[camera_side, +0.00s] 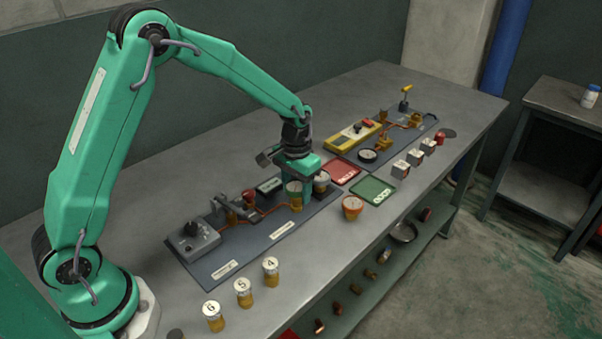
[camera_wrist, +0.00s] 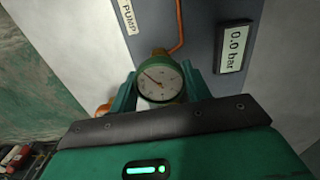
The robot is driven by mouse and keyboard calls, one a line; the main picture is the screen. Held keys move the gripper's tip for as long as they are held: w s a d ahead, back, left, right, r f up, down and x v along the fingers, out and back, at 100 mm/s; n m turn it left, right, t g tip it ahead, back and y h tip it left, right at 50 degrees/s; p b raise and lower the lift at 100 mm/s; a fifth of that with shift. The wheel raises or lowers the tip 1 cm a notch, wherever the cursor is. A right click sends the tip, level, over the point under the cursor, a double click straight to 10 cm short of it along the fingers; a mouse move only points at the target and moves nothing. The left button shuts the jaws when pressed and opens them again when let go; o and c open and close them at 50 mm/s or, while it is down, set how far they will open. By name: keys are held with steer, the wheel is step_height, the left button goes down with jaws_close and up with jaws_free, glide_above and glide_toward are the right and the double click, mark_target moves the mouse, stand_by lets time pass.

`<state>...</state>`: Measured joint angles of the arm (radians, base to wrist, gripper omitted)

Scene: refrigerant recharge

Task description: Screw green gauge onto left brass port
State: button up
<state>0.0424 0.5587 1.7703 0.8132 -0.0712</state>
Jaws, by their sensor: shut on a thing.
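The green gauge (camera_wrist: 160,82) has a green rim, a pale round dial and a needle. My gripper (camera_wrist: 160,90) is shut on it, with one green finger on each side. In the side view, my gripper (camera_side: 301,190) is low over the dark panel, and the green gauge (camera_side: 294,187) sits between its fingers. A brass fitting (camera_side: 296,205) shows directly below the gauge. In the wrist view, brass (camera_wrist: 160,53) shows just behind the gauge rim, where a copper pipe ends. I cannot tell whether the threads are engaged.
The dark panel (camera_side: 225,268) carries a grey knob box (camera_side: 193,240) and a display (camera_wrist: 236,46) reading 0.0 bar. Red (camera_side: 341,171) and green (camera_side: 372,190) trays lie beyond. Numbered cans (camera_side: 243,292) line the front edge.

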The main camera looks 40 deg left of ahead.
steer(key=shift+m, duration=0.4)
steer(key=shift+f+m, duration=0.1)
steer(key=shift+m, duration=2.5)
steer(key=o, duration=1.4)
steer(key=shift+c, duration=0.2)
steer(key=shift+r, duration=3.55)
